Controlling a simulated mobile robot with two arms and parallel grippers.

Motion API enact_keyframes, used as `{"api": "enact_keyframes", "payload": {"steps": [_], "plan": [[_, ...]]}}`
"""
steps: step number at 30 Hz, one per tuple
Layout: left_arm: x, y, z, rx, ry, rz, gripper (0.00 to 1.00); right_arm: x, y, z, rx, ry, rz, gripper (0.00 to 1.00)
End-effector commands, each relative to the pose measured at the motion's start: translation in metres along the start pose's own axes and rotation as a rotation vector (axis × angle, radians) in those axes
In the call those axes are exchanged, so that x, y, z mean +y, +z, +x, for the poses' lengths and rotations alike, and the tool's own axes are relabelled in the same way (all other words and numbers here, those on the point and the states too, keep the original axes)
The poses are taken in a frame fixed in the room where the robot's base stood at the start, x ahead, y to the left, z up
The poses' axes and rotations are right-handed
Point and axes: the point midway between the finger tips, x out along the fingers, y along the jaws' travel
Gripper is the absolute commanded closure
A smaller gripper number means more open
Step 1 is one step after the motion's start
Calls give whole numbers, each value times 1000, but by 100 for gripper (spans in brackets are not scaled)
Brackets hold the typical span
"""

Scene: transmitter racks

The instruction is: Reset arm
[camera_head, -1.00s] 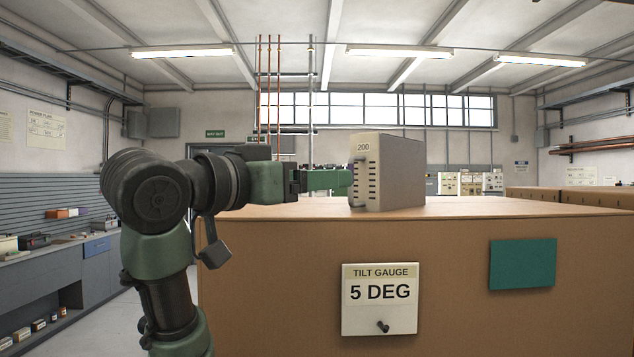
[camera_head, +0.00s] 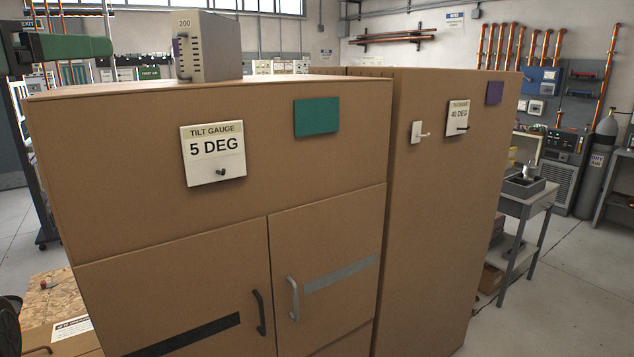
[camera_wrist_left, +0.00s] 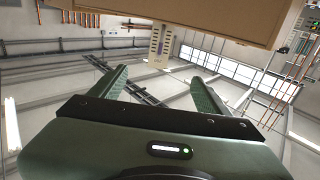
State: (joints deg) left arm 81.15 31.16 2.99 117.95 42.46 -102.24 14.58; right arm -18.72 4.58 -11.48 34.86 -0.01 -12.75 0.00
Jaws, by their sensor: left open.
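My left gripper (camera_head: 98,46) shows at the top left of the head view, left of a grey module (camera_head: 208,48) marked 200 and apart from it. The module stands upright on top of the brown cabinet (camera_head: 330,210). In the left wrist view my left gripper (camera_wrist_left: 158,77) has its two green fingers spread, with nothing between them. The module (camera_wrist_left: 160,44) appears beyond the fingertips there, upside down under the cabinet edge (camera_wrist_left: 215,18). Most of my left arm is outside the head view. My right gripper is not in view.
A second tall brown cabinet (camera_head: 440,200) stands to the right. A grey cart (camera_head: 525,205) and a gas cylinder (camera_head: 597,165) are farther right. A wood-topped surface (camera_head: 55,300) is at lower left. Grey floor (camera_head: 560,300) is open at lower right.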

Motion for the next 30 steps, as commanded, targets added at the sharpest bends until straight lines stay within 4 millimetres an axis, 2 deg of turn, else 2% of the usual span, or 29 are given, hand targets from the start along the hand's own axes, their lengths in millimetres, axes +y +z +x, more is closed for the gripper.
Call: {"api": "enact_keyframes", "payload": {"steps": [7, 11, 17, 20, 23, 26, 27, 29, 30], "plan": [[3, 37, 22, -62, -6, 3, 23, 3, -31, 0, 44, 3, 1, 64], [4, 64, 35, -106, -11, 4, 23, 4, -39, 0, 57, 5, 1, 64], [10, 126, 59, -201, -18, 9, 23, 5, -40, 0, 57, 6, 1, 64], [14, 169, 70, -265, -22, 13, 23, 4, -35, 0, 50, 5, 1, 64], [21, 227, 78, -351, -25, 16, 23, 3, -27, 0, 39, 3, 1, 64], [32, 301, 79, -458, -28, 20, 23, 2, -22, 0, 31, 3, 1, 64], [36, 332, 76, -503, -27, 20, 23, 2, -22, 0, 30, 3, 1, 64], [44, 376, 67, -569, -28, 24, 23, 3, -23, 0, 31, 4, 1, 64], [49, 406, 60, -614, -28, 24, 23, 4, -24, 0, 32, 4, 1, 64]]}}
